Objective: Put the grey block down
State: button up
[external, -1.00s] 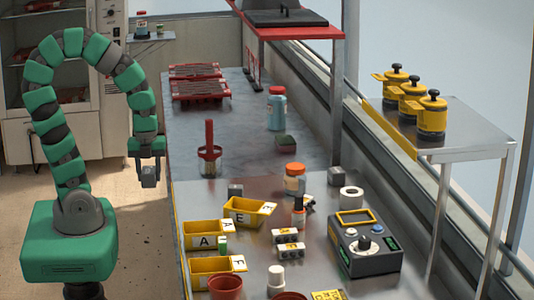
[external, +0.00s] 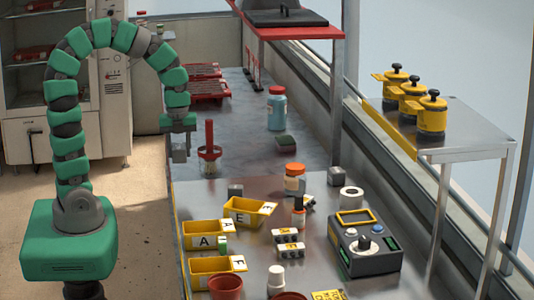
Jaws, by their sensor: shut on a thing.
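My gripper (external: 180,134) points down over the left edge of the bench, just left of the red-handled tool (external: 209,140). It is shut on a grey block (external: 180,151), which hangs below the fingers. I cannot tell for sure whether the block touches the bench or is a little above it. Two similar grey blocks stand on the bench, one (external: 235,190) behind the yellow bin E and one (external: 334,176) near the white roll.
Yellow bins (external: 203,241) stand at the near left. Red trays (external: 200,88) lie behind my gripper. The bench between the red-handled tool and the blue jar is clear.

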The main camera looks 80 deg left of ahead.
jog(key=w+a+r, duration=0.2)
jog(key=w+a, duration=0.5)
jog(key=w, duration=0.1)
jog(key=p, duration=0.5)
send_over(249, 159)
notch_tip(249, 159, down, 7)
jog(key=shift+w+d+b, duration=0.1)
jog(key=shift+d+b, duration=0.05)
jog(key=shift+b, duration=0.15)
notch_tip(249, 159, down, 10)
jog(key=shift+f+b, duration=0.1)
jog(key=shift+b, duration=0.45)
